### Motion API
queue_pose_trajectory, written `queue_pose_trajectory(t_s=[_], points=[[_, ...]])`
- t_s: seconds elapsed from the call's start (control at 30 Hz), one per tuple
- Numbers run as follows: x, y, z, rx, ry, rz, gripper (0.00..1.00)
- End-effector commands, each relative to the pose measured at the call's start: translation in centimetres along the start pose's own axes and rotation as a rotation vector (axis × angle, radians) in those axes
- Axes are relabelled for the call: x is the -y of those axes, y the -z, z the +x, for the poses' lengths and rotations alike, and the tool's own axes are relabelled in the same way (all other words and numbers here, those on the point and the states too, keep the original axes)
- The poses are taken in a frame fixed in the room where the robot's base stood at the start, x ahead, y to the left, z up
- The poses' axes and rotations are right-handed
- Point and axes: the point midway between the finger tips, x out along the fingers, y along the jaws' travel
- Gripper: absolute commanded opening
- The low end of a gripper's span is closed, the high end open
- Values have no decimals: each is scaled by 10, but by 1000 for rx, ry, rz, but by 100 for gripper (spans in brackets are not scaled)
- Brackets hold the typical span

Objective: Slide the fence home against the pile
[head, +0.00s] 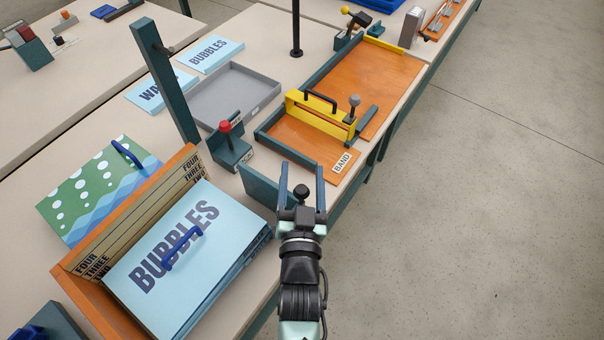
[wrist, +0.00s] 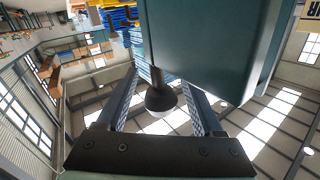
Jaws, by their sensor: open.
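The pile of light blue BUBBLES sheets (head: 190,250) lies in an orange wooden tray (head: 188,160), with a blue handle (head: 183,248) on top. The fence looks to be the upright dark teal plate (head: 265,187) just beyond the pile's right corner; it fills the upper right of the wrist view (wrist: 205,45). Whether it touches the pile is hard to tell. My gripper (head: 301,166) is open at the fence's right. In the wrist view, a black round knob (wrist: 161,99) on a stem from the plate sits between the open fingers (wrist: 160,78), with gaps on both sides.
A red-knobbed teal block (head: 232,146) stands beyond the fence. Further on are a yellow-framed press (head: 325,112) over the orange BAND board (head: 310,150) and a grey tray (head: 235,95). A teal post (head: 165,80) rises left. Open floor lies right of the table.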

Motion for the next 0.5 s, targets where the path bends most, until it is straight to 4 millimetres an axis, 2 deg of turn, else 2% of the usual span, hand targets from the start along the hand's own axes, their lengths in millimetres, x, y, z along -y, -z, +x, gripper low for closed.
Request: queue_pose_trajectory(t_s=[0.1, 0.4, 0.47, 0.5], points=[[0, 0, 0, 0, 0, 0, 67], [0, 0, 0, 0, 0, 0, 13], [0, 0, 0, 0, 0, 0, 2], [0, 0, 0, 0, 0, 0, 0]])
